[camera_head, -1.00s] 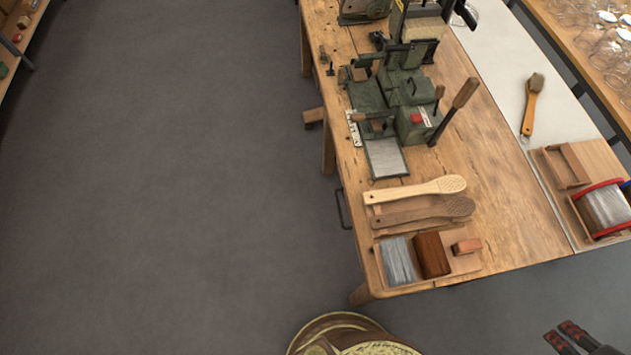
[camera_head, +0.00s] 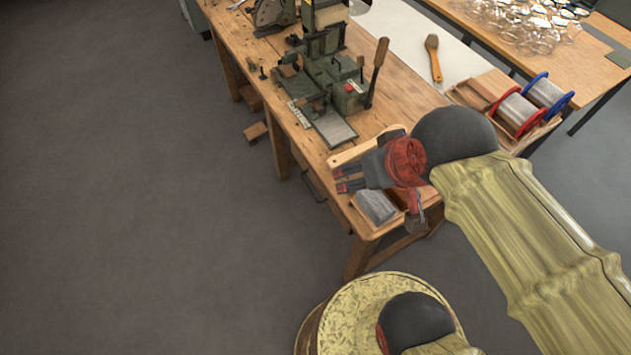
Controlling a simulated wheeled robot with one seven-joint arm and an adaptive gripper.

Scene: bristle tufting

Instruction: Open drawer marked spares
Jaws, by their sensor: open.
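The wooden workbench (camera_head: 225,37) runs from the upper left toward the middle of the picture. A dark bar handle (camera_head: 314,187) shows on its left side, below the top. The drawer front behind it is seen too steeply to make out, and no "spares" marking is legible. My gripper (camera_head: 337,179) is open and empty, with its fingers pointing left. In the picture it lies over the near left part of the bench top, right of the handle and apart from it. My arm hides part of the bench's near end.
A green tufting machine (camera_head: 325,75) with a lever stands on the bench. A tray with a grey bristle bundle (camera_head: 375,206) sits at the near corner, and a pale wooden brush (camera_head: 350,153) is partly hidden. Red and blue spools (camera_head: 518,114) lie at right. The floor (camera_head: 120,180) at left is clear.

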